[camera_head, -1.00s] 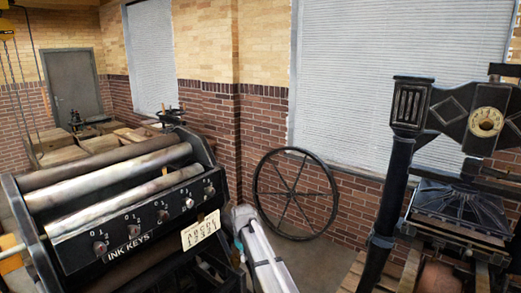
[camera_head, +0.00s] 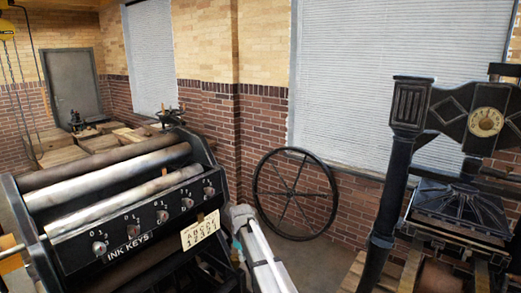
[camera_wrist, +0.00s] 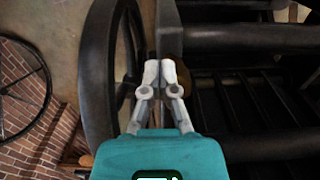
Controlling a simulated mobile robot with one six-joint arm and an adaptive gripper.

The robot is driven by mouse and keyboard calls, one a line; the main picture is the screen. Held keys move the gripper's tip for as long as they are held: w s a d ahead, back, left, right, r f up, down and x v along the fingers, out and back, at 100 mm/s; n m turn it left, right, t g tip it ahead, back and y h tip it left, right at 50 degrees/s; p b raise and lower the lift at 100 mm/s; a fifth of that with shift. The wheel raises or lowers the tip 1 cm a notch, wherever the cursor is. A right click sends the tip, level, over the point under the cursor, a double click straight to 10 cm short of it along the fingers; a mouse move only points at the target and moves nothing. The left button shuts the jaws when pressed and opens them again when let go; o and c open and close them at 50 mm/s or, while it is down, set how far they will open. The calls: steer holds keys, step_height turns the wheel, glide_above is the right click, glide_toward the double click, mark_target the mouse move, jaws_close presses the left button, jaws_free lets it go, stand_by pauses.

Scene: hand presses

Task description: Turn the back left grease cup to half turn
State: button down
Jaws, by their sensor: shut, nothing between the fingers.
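My gripper (camera_wrist: 160,76) is shut with its fingertips together and nothing between them. In the wrist view the tips are at a small brown rounded part (camera_wrist: 173,67), beside a dark frame bar of a press. The tips partly cover this part, and I cannot tell whether they touch it or whether it is the back left grease cup. No grease cup is clearly identifiable in the head view. There my pale arm reaches down beside the ink-key press (camera_head: 70,262), and its fingers are hidden.
In the wrist view a large dark wheel rim (camera_wrist: 97,75) stands just left of the fingers, and dark rollers (camera_wrist: 250,38) lie to the right. In the head view a spoked wheel (camera_head: 257,190) leans at the brick wall. Another press (camera_head: 384,200) stands at right.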

steer(key=shift+s+a, duration=0.5)
steer(key=shift+s, duration=0.2)
stand_by(0.3)
steer(key=shift+s+a, duration=0.2)
steer(key=shift+a, duration=0.15)
stand_by(0.7)
steer(key=shift+s+d, duration=0.2)
steer(key=shift+s, duration=0.2)
step_height(320, 180, up, 6)
steer(key=p, duration=0.6)
stand_by(0.4)
